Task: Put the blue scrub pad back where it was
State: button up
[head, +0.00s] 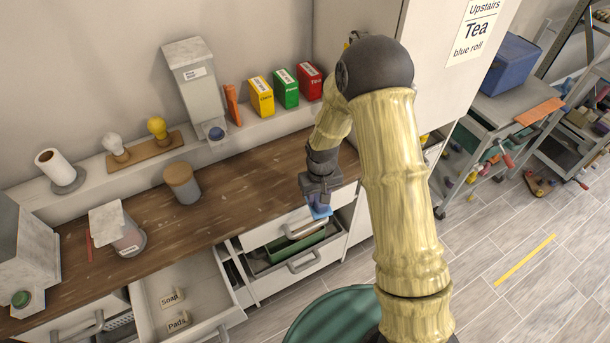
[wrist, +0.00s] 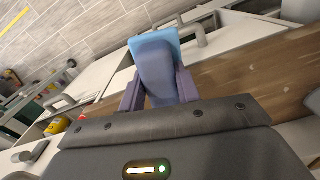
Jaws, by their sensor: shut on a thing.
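My gripper (head: 318,203) is shut on the blue scrub pad (head: 321,213) and holds it over the front edge of the counter, by the drawer fronts. In the wrist view the light blue pad (wrist: 154,43) sticks out past the purple-grey fingers (wrist: 158,90). An open drawer (head: 205,278) at the lower left carries the labels "Soap" (head: 172,298) and "Pads" (head: 179,321). The visible part of its floor looks bare. My gripper is to the right of this drawer and apart from it.
Another drawer with a green inside (head: 290,259) is partly open below my gripper. A green round thing (head: 325,318) stands on the floor in front. A cart (head: 490,110) stands at right.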

jog(key=d+f+m, duration=0.3)
jog(key=d+f, duration=0.3)
jog(key=d, duration=0.6)
jog(key=shift+d+f+m, duration=0.25)
jog(key=shift+f+m, duration=0.1)
jog(key=shift+m, duration=0.05)
jog(key=shift+w+a, duration=0.1)
jog(key=shift+w, duration=0.1)
